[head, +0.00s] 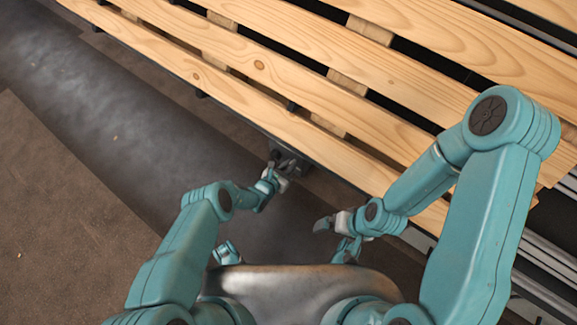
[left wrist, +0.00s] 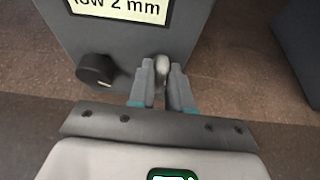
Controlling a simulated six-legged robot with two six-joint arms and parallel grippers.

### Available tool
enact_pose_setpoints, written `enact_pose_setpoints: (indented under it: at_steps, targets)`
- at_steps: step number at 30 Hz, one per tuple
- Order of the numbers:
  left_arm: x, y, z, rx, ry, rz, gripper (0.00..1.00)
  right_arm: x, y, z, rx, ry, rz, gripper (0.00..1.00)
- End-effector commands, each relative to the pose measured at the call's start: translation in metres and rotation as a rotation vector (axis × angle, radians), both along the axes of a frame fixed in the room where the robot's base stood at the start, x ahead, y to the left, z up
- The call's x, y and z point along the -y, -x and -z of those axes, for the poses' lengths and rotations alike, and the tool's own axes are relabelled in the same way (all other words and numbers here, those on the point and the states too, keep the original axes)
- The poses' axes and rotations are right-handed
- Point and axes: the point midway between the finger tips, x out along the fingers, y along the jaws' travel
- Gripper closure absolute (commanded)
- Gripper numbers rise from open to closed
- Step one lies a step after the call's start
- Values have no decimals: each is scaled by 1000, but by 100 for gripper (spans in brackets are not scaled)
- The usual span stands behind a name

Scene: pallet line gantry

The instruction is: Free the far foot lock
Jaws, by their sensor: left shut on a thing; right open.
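My left gripper (head: 275,170) is at a dark grey housing (head: 293,163) under the near edge of the wooden pallet. In the left wrist view its two fingers (left wrist: 161,88) are shut on a small pale, round-ended lever (left wrist: 162,64) at the front of the grey housing (left wrist: 145,40). I cannot tell from these views whether this is the far foot lock. My right gripper (head: 331,238) is open and empty, low in front of the pallet and apart from it.
The slatted wooden pallet (head: 270,65) spans the upper head view. The housing carries a black round knob (left wrist: 96,70) and a partly cut-off label (left wrist: 120,8) reading "low 2 mm". Metal rails (head: 548,275) run at the right. The floor (head: 70,210) at left is clear.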

Motion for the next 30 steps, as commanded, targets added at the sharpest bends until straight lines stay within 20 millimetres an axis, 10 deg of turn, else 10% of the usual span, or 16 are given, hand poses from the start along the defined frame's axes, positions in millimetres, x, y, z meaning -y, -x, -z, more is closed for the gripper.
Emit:
enact_pose_setpoints:
  at_steps: [30]
  targets:
    - [6,4,3,332,-459,3,100,2,-2,10,3,2,8,0]
